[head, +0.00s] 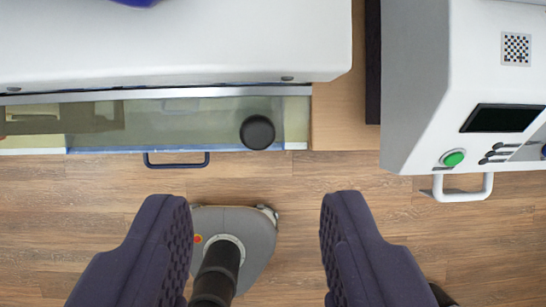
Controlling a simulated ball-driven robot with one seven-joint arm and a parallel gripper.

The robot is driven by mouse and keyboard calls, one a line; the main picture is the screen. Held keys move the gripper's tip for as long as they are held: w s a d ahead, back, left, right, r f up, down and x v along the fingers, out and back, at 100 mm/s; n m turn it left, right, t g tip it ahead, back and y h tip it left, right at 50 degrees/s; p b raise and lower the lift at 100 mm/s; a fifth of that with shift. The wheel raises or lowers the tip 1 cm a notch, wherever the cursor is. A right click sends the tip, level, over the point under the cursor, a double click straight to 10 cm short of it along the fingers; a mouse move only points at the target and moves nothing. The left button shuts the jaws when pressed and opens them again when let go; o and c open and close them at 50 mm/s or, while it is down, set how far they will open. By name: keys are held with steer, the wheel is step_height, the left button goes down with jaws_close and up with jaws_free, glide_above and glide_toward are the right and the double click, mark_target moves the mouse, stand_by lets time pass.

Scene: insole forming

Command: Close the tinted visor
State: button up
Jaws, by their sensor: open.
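The tinted visor (205,117) is a see-through greenish panel at the upper left. It juts out from a metal strip along the front edge of a white machine housing (170,45). A round black knob (257,132) sits near the visor's right end. Blurred shapes show through the panel; I cannot tell its exact tilt. My gripper (259,200) is open and empty, its two dark fingers spread wide below the visor in the picture. The knob lies above the gap between the fingertips, apart from both.
A dark blue bar handle (177,162) sticks out just below the visor's edge. At the right stands a white machine (415,90) with a screen, a green button (453,158) and a white handle (465,190). Wood floor (300,175) is open between the machines and my fingers.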

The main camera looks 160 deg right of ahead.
mark_target(258, 135)
steer(key=x, duration=0.8)
steer(key=shift+s, duration=0.15)
steer(key=shift+b, duration=0.35)
jaws_close()
